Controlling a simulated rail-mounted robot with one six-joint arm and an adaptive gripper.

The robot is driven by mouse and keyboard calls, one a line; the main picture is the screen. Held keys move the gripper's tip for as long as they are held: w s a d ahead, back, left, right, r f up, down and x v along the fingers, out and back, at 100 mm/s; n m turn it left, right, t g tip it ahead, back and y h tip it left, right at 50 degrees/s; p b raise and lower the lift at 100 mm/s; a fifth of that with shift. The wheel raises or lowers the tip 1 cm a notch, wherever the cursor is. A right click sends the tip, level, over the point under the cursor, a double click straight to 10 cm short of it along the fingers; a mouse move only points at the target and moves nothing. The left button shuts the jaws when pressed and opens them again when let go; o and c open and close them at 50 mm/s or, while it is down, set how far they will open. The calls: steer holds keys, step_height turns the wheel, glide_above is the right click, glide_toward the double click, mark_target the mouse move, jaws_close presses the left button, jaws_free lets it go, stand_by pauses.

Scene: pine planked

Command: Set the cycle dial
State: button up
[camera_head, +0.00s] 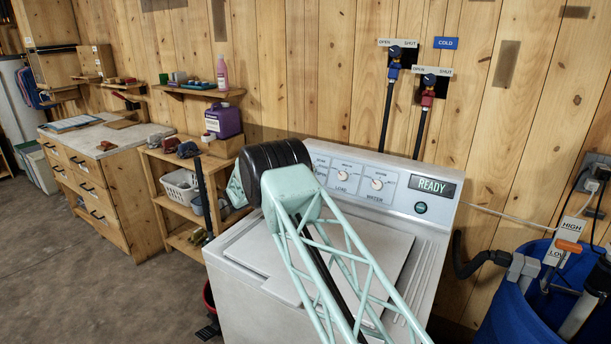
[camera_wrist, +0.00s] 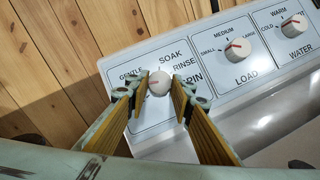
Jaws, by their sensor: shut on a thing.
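The cycle dial (camera_wrist: 158,84) is a round white knob at the left of the washer's control panel (camera_wrist: 207,52) in the wrist view. The labels GENTLE, SOAK and RINSE show around it, and a fourth, ending in PIN, is partly covered by a finger. My gripper (camera_wrist: 157,88) has one finger on each side of the knob and is shut on it. A small reddish mark shows on the knob, but I cannot tell which label it points to. In the head view my arm hides the gripper and the cycle dial.
The load dial (camera_wrist: 238,50) and water dial (camera_wrist: 295,26) sit to the right. The washer display (camera_head: 432,186) reads READY, with a dark round button (camera_head: 421,207) below it. Blue and red taps (camera_head: 393,72) are on the wall behind. A blue barrel (camera_head: 520,310) stands at right.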

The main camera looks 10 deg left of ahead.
steer(key=m+g+b, duration=0.1)
steer(key=m, duration=0.2)
steer(key=m+g+h+b, duration=0.1)
steer(key=m+g, duration=0.1)
steer(key=m, duration=0.1)
steer(key=shift+w+a+r, duration=0.15)
steer(key=shift+a, duration=0.05)
steer(key=shift+w+r+m+g, duration=0.15)
steer(key=shift+m+g, duration=0.95)
steer(key=shift+m, duration=1.6)
steer(key=o, duration=0.9)
steer(key=shift+c, duration=0.2)
steer(key=shift+a, duration=0.1)
steer(key=v, duration=1.2)
steer(key=shift+r, duration=0.1)
